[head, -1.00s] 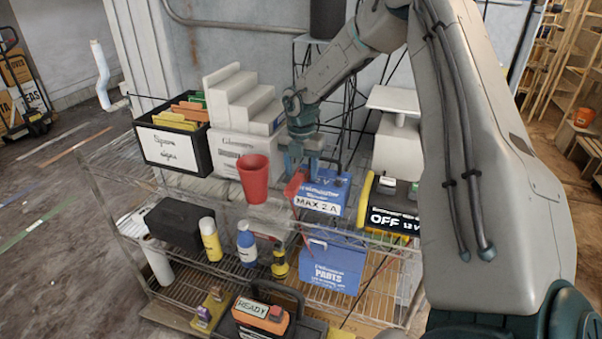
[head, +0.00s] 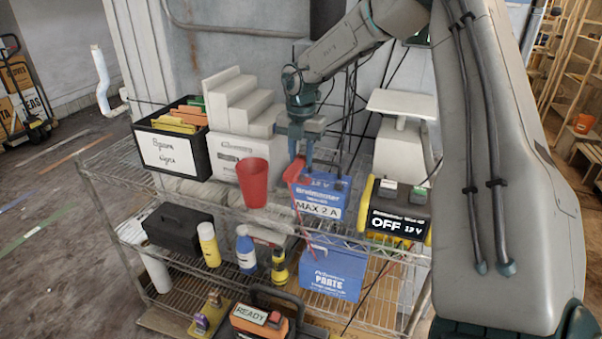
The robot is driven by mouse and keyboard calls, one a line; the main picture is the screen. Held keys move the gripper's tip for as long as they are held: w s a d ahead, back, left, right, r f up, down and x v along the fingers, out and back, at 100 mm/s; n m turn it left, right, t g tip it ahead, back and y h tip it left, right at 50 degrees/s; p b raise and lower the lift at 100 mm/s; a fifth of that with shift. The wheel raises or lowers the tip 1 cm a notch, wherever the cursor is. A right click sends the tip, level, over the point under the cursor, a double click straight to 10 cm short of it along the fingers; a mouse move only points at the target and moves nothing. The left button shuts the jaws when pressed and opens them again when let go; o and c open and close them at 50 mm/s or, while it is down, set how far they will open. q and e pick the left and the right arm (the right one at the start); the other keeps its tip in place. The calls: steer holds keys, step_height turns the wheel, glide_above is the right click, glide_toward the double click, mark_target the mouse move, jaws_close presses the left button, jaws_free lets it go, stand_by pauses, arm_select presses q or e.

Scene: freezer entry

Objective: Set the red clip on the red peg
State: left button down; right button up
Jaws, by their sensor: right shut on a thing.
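My right gripper (head: 299,156), on the arm coming in from the upper right, is shut on the red clip (head: 294,171). The clip is at the left rear edge of the blue battery (head: 318,193) labelled "MAX 2 A", on the upper wire shelf. A red lead (head: 304,212) hangs from the clip down the battery's left front side. I cannot tell whether the clip touches the battery. I cannot make out the red peg; the clip and gripper may cover it. My left gripper is not in view.
A red cup (head: 253,184) stands close left of the clip. A yellow-black charger (head: 396,212) reading "OFF" stands right of the battery. A white stepped block (head: 238,103) and a black bin (head: 172,145) are behind left. A white stand (head: 398,140) is behind right.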

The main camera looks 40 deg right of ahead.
step_height(320, 180, up, 9)
stand_by(1.0)
steer(key=shift+f, duration=0.15)
